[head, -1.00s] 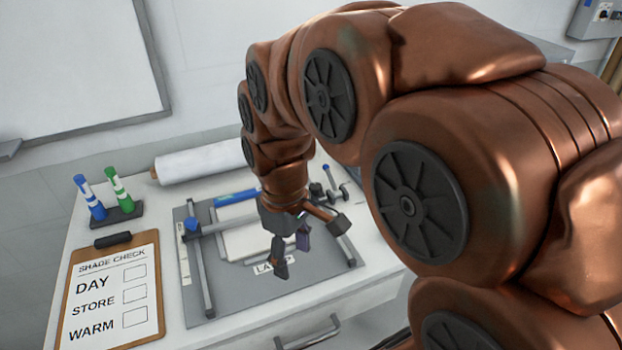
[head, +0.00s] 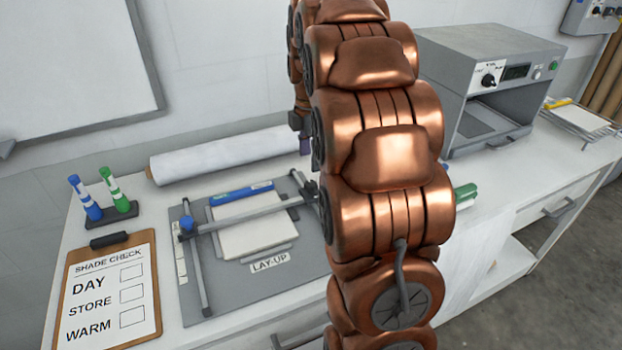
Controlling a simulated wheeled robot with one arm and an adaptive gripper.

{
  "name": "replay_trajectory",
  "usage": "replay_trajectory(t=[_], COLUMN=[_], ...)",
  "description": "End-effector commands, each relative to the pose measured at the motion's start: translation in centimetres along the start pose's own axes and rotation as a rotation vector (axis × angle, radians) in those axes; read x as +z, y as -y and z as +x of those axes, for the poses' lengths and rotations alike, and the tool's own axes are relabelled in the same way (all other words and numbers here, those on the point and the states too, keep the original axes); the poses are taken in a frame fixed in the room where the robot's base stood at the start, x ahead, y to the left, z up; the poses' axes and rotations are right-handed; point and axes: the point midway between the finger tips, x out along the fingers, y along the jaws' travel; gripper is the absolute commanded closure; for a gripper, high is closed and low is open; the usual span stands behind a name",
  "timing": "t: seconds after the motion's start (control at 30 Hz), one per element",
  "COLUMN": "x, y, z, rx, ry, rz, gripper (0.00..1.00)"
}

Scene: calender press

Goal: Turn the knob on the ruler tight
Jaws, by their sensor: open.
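The ruler (head: 250,215) is a grey bar lying slantwise across the grey lay-up board (head: 235,287), over a pale sheet (head: 255,236). A blue knob (head: 187,224) stands at its left end, on the left rail (head: 197,270). A dark knob-like part (head: 310,187) shows at its right end, beside my arm. My gripper (head: 304,143) is at the back of the bench, near the right end of the white roll, above and behind the ruler's right end. It is open and mostly hidden behind my arm. The board's right side is also hidden.
A clipboard (head: 110,295) lies at the front left, with blue and green markers in a stand (head: 112,219) behind it. The white roll (head: 225,153) lies along the wall. A grey press (head: 490,85) stands at the right.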

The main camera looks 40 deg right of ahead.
Motion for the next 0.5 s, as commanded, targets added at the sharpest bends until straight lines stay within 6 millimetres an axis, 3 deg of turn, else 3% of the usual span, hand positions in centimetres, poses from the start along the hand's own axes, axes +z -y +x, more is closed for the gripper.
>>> replay_trajectory(t=[0.17, 0.5], x=[0.0, 0.0], y=[0.0, 0.1], z=[1.2, 5.6], rx=[-0.001, -0.006], ry=[0.000, -0.001], rz=[-0.001, 0.000], gripper=[0.40, 0.40])
